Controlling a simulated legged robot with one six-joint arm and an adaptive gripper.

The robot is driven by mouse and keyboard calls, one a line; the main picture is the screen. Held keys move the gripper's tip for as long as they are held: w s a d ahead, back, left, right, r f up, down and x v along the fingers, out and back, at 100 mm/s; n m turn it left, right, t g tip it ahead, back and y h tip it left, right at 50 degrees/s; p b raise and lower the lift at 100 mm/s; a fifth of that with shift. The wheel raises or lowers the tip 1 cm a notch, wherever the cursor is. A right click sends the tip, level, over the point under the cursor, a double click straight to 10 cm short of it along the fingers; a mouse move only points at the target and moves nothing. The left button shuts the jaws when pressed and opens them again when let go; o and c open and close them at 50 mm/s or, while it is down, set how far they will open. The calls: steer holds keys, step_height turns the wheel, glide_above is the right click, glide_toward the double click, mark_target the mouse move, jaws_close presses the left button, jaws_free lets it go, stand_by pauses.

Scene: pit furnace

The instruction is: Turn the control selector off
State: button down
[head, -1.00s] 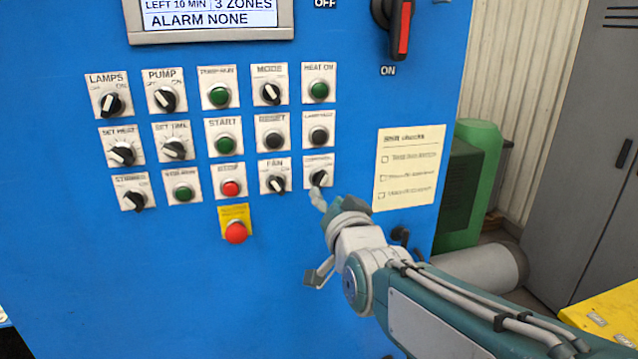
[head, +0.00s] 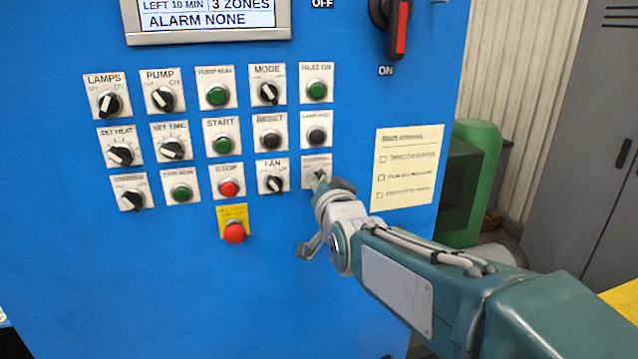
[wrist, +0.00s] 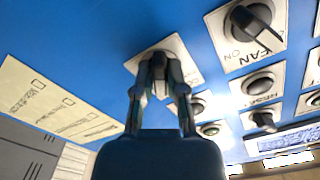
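The control selector (wrist: 160,72) is a black knob on a white label plate, at the right end of the lowest row of the blue panel. In the head view, its plate (head: 312,164) shows but my gripper (head: 320,180) covers most of the knob. In the wrist view, the two fingers of my gripper (wrist: 161,78) stand a little apart on either side of the knob, with its bar between them. I cannot tell whether they press on it.
The fan selector (head: 273,184) is close on the left in the head view, with the lamp button (head: 317,135) above. A red stop button (head: 229,187) and an emergency button (head: 235,232) are farther left. A paper checklist (head: 408,168) is on the right.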

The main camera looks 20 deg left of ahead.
steer(key=shift+d+r, duration=0.1)
stand_by(0.3)
steer(key=n, duration=0.5)
steer(key=shift+n, duration=0.4)
steer(key=n, duration=0.5)
steer(key=shift+r+n, duration=0.15)
steer(key=shift+n, duration=0.55)
steer(key=c, duration=0.7)
jaws_free()
steer(key=shift+a, duration=0.2)
steer(key=shift+d, duration=0.1)
steer(key=v, duration=1.2)
steer(key=shift+s+a+f, duration=0.1)
steer(key=shift+a+f, duration=0.1)
steer(key=shift+f, duration=0.05)
